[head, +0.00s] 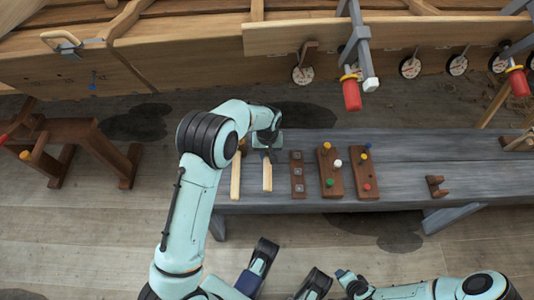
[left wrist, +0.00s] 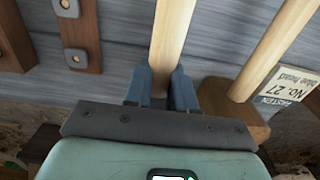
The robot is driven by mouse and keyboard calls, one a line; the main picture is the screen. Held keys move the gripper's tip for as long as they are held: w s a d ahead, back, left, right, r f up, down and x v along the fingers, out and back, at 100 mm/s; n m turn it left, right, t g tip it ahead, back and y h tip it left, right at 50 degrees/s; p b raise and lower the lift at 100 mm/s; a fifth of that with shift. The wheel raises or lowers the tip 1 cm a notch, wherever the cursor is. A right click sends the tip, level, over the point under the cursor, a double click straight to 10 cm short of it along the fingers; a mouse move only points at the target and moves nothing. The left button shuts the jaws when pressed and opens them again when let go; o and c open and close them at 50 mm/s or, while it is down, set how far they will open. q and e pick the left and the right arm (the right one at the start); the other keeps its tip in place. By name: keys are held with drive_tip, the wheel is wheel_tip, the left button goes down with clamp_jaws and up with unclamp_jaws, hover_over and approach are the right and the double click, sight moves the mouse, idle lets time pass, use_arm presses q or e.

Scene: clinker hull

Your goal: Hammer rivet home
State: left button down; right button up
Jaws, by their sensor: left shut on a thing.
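My left gripper (head: 268,150) is at the bench and shut on the pale wooden handle of a tool (head: 267,175). In the left wrist view the fingers (left wrist: 162,92) close around this handle (left wrist: 172,35); the tool's head is hidden. A second pale handle (head: 236,178) lies to its left; the left wrist view shows it with a brown wooden part (left wrist: 232,112). A small blue mark (head: 93,82), perhaps a rivet, shows on the hull planking (head: 180,60). My right gripper (head: 346,279) is low in the head view, its jaws unclear.
On the grey bench (head: 430,160) are a strip with metal squares (head: 298,174), two blocks with coloured knobs (head: 331,172) (head: 365,174) and a small brown rack (head: 436,186). Red-handled clamps (head: 351,92) hang from a plank. A brown trestle (head: 85,135) stands left.

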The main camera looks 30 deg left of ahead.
use_arm(q)
wheel_tip(320, 180, up, 8)
drive_tip(key=p, duration=0.4)
drive_tip(key=shift+f, duration=0.3)
drive_tip(key=c, duration=1.6)
unclamp_jaws()
clamp_jaws()
